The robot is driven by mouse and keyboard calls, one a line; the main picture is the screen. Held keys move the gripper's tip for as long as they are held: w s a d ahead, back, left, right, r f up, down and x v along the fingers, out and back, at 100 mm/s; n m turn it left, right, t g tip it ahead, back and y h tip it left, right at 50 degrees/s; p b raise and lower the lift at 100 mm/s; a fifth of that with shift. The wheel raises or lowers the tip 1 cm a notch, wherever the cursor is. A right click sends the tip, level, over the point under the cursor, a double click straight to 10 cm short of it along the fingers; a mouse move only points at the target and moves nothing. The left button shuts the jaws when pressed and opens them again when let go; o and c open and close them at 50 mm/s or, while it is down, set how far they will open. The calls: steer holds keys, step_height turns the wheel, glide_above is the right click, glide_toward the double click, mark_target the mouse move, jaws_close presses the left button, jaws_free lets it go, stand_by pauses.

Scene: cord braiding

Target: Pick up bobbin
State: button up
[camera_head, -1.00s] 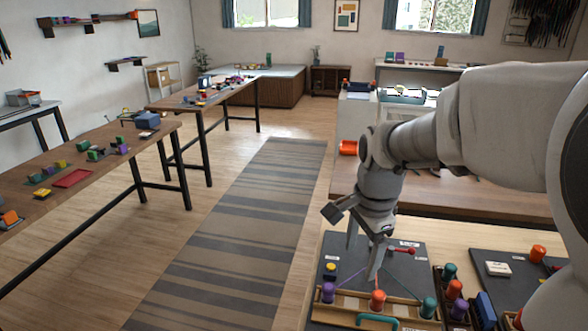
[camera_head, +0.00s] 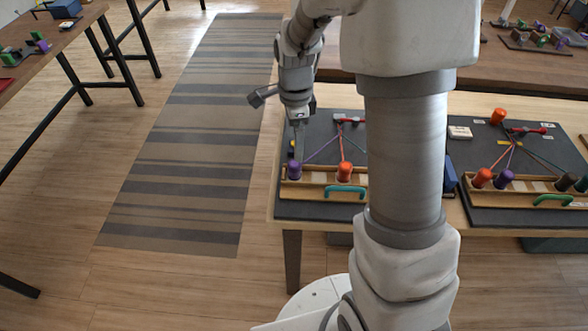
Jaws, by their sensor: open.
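A purple bobbin (camera_head: 294,170) stands at the left end of a wooden rack (camera_head: 315,185) on the near dark board. An orange bobbin (camera_head: 345,171) stands to its right in the same rack. A purple cord (camera_head: 322,149) and an orange cord (camera_head: 341,147) run from them to a red-handled clamp (camera_head: 350,119) at the back of the board. My gripper (camera_head: 305,134) is open and points down, with a fingertip just above and behind the purple bobbin. I see nothing between its fingers; contact cannot be told. My arm hides the right part of the rack.
A second board (camera_head: 470,150) to the right holds more bobbins, a clamp and a rack with a green handle (camera_head: 552,200). A teal handle (camera_head: 345,191) fronts the near rack. A striped rug (camera_head: 190,140) covers open floor at left.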

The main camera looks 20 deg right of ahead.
mark_target(294, 163)
step_height(294, 163, down, 4)
steer(key=shift+f, duration=0.25)
steer(key=shift+w+f+b, duration=0.2)
steer(key=shift+f, duration=1.1)
steer(key=shift+w+f+b, duration=0.15)
steer(key=shift+f+b, duration=0.05)
steer(key=shift+f, duration=1.05)
jaws_close()
